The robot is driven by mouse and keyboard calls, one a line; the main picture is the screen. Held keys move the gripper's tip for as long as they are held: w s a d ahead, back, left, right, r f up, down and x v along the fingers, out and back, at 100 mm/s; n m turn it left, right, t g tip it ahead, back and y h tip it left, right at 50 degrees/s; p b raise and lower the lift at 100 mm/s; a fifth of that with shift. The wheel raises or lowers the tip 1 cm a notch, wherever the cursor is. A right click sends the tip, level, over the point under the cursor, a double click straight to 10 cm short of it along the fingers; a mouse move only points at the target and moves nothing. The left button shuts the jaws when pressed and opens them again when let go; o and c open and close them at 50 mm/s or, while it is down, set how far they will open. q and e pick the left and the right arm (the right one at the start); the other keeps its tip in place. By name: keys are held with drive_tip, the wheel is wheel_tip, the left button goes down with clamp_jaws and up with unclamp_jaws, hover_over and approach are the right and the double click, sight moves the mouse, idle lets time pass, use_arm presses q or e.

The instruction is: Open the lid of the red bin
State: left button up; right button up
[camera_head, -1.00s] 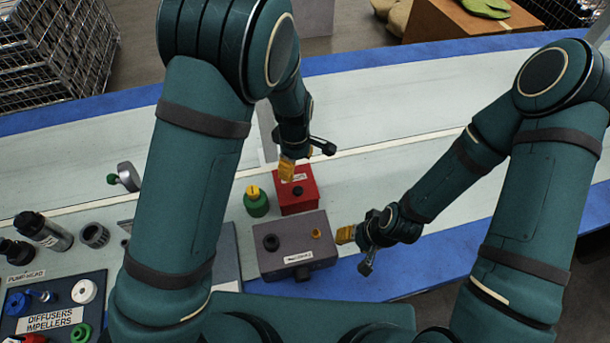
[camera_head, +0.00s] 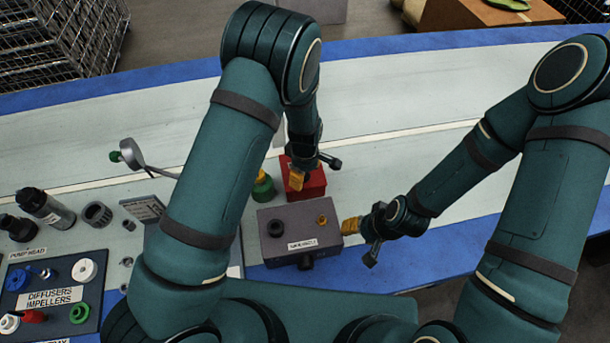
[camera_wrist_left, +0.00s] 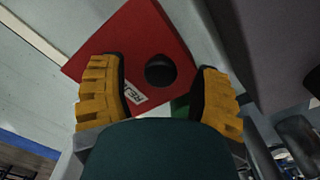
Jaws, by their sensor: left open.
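The red bin (camera_head: 317,186) stands on the bench near the middle of the head view, partly covered by my left gripper (camera_head: 297,180). In the left wrist view its red lid (camera_wrist_left: 135,35) is shut and carries a round black knob (camera_wrist_left: 160,70) and a white label. My left gripper is open above the lid, with its yellow fingers on either side of the knob. I cannot tell whether they touch it. My right gripper (camera_head: 350,226) is at the right side of the grey box; its opening is not clear.
A grey box (camera_head: 275,213) with a black knob and a yellow one stands just in front of the red bin. A green container (camera_head: 263,188) stands close at its left. Pump parts and a dark tray (camera_head: 50,295) are at the left.

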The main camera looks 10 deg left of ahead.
use_arm(q)
drive_tip(key=shift+f, duration=0.35)
clamp_jaws()
drive_tip(key=shift+r, duration=0.1)
